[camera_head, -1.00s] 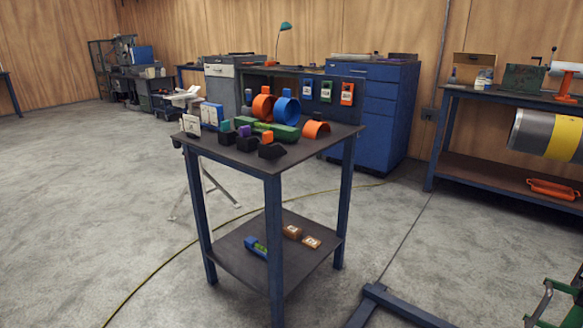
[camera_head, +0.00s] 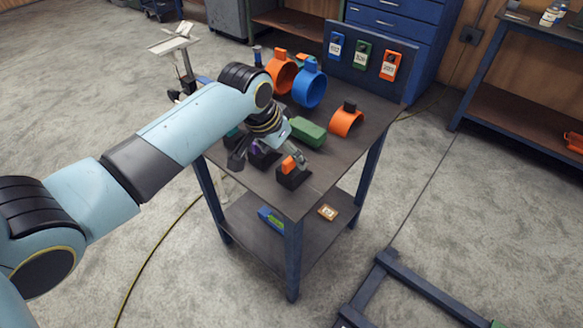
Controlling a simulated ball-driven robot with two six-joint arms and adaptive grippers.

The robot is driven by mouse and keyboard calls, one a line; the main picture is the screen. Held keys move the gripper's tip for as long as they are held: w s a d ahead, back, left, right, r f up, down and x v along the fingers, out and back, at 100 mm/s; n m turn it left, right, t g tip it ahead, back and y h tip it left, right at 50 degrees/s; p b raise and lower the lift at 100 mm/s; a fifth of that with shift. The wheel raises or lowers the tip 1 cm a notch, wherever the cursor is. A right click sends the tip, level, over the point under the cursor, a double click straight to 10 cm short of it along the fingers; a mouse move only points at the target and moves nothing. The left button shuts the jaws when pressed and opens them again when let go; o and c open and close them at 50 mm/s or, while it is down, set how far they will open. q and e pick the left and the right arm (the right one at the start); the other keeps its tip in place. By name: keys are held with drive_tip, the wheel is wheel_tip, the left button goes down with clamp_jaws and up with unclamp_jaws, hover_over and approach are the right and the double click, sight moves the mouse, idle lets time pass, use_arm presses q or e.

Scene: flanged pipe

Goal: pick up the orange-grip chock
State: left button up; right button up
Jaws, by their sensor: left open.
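The orange-grip chock (camera_head: 292,178), a dark block with an orange grip on top, sits near the front corner of the table top. My left gripper (camera_head: 298,157) is open just above and behind it, its fingertips close to the orange grip. I cannot tell whether they touch it. The purple-grip chock (camera_head: 262,154) is to the left, partly hidden by my left arm. A further dark chock (camera_head: 236,160) is mostly hidden by the arm. My right gripper is out of view.
A green block (camera_head: 308,132), an orange half-ring (camera_head: 346,121), a blue ring (camera_head: 310,88) and an orange ring (camera_head: 281,74) stand behind on the table (camera_head: 335,165). A panel (camera_head: 347,62) with tagged holders rises at the back. The front right table top is bare.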

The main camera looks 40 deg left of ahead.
sight(292, 166)
use_arm(q)
drive_tip(key=x, duration=0.7)
drive_tip(key=shift+d+f, duration=0.1)
drive_tip(key=shift+f, duration=0.2)
drive_tip(key=c, duration=1.4)
drive_tip(key=shift+r, duration=0.15)
